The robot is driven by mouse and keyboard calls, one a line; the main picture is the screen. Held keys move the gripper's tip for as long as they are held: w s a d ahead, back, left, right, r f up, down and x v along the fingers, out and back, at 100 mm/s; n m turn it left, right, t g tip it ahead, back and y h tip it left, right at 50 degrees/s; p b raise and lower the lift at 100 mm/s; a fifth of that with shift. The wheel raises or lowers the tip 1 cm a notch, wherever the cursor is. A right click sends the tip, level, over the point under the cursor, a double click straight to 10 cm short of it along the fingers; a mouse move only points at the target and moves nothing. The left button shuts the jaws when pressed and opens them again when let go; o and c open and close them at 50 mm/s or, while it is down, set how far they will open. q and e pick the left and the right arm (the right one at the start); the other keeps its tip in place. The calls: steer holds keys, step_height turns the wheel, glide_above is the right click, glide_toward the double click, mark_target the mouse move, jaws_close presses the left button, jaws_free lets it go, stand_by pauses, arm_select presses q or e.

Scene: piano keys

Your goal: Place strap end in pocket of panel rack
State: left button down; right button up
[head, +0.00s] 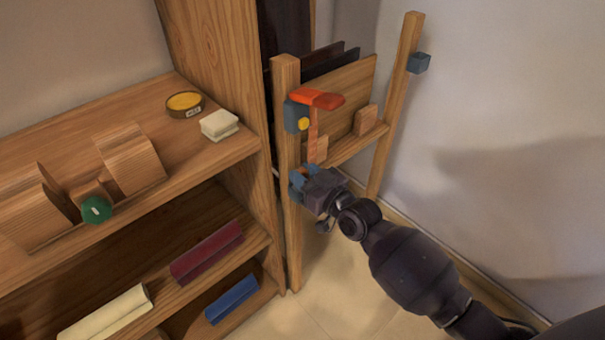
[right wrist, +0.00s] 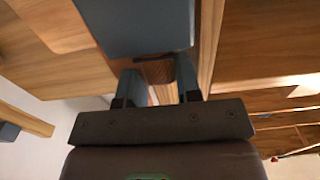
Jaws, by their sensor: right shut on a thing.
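The panel rack (head: 287,150) is a wooden frame with two posts and several upright panels. A blue block (head: 294,115), seemingly the pocket, sits on its left post with a yellow knob beside it; a large blue face shows in the right wrist view (right wrist: 135,25). An orange-red strap (head: 318,99) lies over the top of this block and hangs down in a narrow orange band. My right gripper (head: 300,184) is below the block, by the left post. Its blue fingers (right wrist: 160,82) are shut on a brown piece, apparently the strap end, largely hidden. My left gripper is out of view.
A wooden shelf unit (head: 235,160) stands close left of the rack, holding a yellow tin (head: 185,104), a cream block (head: 219,124) and wooden blocks. Another blue block (head: 419,63) is on the right post. The wall is at right; floor is clear below.

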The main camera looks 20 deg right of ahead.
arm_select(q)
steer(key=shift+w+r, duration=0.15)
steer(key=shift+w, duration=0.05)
arm_select(e)
steer(key=shift+r, duration=0.1)
steer(key=o, duration=0.6)
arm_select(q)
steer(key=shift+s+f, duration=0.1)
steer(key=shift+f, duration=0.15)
arm_select(e)
steer(key=o, duration=0.4)
steer(key=shift+o, duration=0.2)
steer(key=shift+r, duration=0.1)
arm_select(q)
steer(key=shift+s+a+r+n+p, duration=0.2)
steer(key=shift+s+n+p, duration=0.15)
steer(key=shift+p, duration=0.6)
arm_select(e)
steer(key=v, duration=1.2)
